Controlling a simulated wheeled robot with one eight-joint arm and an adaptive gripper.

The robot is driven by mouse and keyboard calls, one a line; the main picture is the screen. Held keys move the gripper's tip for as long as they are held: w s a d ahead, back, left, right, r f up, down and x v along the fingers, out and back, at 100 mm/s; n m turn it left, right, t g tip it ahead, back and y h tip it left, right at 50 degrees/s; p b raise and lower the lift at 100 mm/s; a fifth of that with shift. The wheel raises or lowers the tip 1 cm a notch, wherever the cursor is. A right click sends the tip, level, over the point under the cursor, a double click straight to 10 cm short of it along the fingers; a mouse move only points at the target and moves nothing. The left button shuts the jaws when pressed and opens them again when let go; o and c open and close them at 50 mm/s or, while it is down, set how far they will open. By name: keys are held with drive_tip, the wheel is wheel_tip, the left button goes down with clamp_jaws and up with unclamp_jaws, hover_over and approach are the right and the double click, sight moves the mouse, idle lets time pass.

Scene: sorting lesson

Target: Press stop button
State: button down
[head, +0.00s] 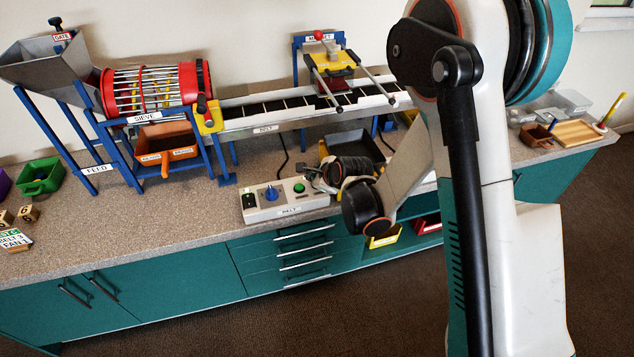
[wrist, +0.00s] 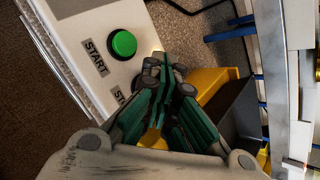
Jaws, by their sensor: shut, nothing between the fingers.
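The belt control box (head: 287,204) is a pale box on the counter, labelled BELT. It carries a dark switch, a blue knob (head: 270,193) and a green button (head: 299,187). In the wrist view the green button (wrist: 123,43) has a START label (wrist: 96,57) beside it. A second label starting ST (wrist: 119,95) is partly covered by my gripper (wrist: 160,68). The stop button itself is hidden in both views. My gripper (head: 314,178) is shut and empty, with its fingertips at the right end of the box. Whether they touch it, I cannot tell.
The belt conveyor (head: 310,100) runs behind the box, with the red sieve drum (head: 155,88) to the left. A yellow bin (wrist: 205,82) lies close beside my fingers. An orange tray (head: 168,143) stands under the sieve.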

drive_tip(key=shift+r, duration=0.1)
idle(0.3)
drive_tip(key=shift+r+p, duration=0.45)
drive_tip(key=shift+r, duration=0.3)
drive_tip(key=shift+r+p, duration=1.45)
drive_tip(key=shift+r, duration=1.05)
